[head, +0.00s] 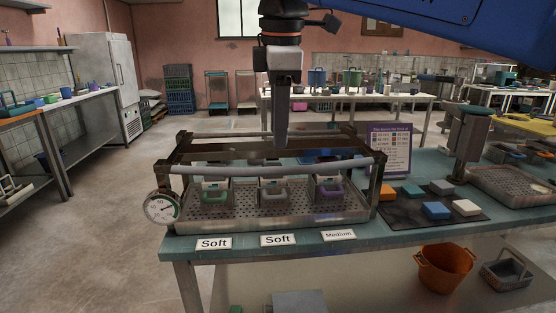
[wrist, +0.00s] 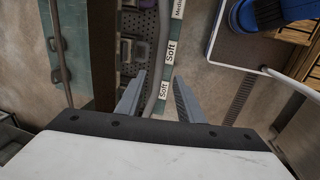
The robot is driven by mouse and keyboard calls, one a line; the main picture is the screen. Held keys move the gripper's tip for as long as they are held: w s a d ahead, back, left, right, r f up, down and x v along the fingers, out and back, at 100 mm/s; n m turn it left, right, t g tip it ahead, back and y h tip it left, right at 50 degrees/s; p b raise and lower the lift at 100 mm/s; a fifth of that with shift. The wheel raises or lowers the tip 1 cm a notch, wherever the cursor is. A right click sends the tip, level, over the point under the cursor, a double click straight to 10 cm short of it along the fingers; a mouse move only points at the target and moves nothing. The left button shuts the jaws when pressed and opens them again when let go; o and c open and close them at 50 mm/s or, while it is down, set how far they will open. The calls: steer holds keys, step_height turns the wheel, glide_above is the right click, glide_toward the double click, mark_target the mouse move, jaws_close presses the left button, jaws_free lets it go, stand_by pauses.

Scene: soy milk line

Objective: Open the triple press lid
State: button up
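The triple press (head: 365,203) stands on the teal table, with a dark metal frame over a perforated tray. Nothing is held.
A round gauge (head: 161,207) sits at the press's left front corner. A sign (head: 389,150) and a dark mat (head: 402,212) with coloured blocks are to the right. An orange bucket (head: 444,268) is below the table. The floor at left is clear.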

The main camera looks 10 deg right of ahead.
mark_target(278, 167)
steer(key=f, duration=0.2)
steer(key=w+f, duration=0.1)
steer(key=f, duration=0.5)
steer(key=shift+w, duration=0.3)
jaws_close()
